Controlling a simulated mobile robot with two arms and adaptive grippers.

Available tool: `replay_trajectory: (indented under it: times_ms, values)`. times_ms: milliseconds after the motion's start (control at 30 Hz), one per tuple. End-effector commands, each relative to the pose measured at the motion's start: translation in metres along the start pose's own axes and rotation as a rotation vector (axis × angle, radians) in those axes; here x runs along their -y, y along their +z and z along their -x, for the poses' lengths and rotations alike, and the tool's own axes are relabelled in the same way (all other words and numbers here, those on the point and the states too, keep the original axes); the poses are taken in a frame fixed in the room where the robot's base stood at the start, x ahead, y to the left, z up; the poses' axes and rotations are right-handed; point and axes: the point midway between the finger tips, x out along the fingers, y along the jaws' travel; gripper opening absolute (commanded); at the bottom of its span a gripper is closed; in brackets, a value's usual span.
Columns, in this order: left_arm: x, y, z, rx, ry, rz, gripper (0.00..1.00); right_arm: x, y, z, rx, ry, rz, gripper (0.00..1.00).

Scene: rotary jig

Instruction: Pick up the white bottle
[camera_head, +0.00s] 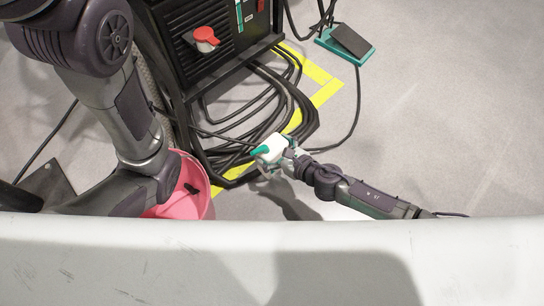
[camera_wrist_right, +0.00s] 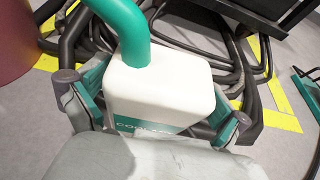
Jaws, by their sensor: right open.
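The white bottle (camera_head: 269,150) has a green, bent spout and a green label band. In the head view it is at the end of my right arm, above the floor area near the coiled cables. My right gripper (camera_head: 276,167) is open around it. In the right wrist view the white bottle (camera_wrist_right: 160,88) stands between the two spread fingers of my right gripper (camera_wrist_right: 153,102), one on each side. Whether the fingers touch it I cannot tell. The bottle's lower part is hidden. My left arm shows at left, but its gripper is out of view.
A black machine (camera_head: 215,45) with a red knob stands at the back, with black cables (camera_head: 285,95) coiled before it. A pink bucket (camera_head: 205,198) stands left of the bottle. A teal foot pedal (camera_head: 340,45) lies at upper right. The right-hand floor is clear.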

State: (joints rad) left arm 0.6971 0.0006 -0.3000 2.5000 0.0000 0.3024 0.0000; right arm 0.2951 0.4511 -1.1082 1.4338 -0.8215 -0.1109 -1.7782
Motion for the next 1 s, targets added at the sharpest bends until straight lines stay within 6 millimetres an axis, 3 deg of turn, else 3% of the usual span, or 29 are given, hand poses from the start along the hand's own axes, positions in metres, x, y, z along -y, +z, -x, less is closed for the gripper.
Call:
replay_trajectory:
  times_ms: [100,567,1000]
  values:
    - [0.000,0.000,0.000,0.001,0.000,0.000,0.00,0.000,0.000,0.001,0.000,0.000,0.000,1.00]
    - [0.000,0.000,0.000,0.000,0.000,0.001,0.00,0.000,0.000,0.001,0.000,0.000,-0.001,0.24]
    - [0.002,0.003,-0.005,0.002,-0.003,0.002,0.00,0.000,0.011,0.004,0.004,0.001,0.000,0.24]
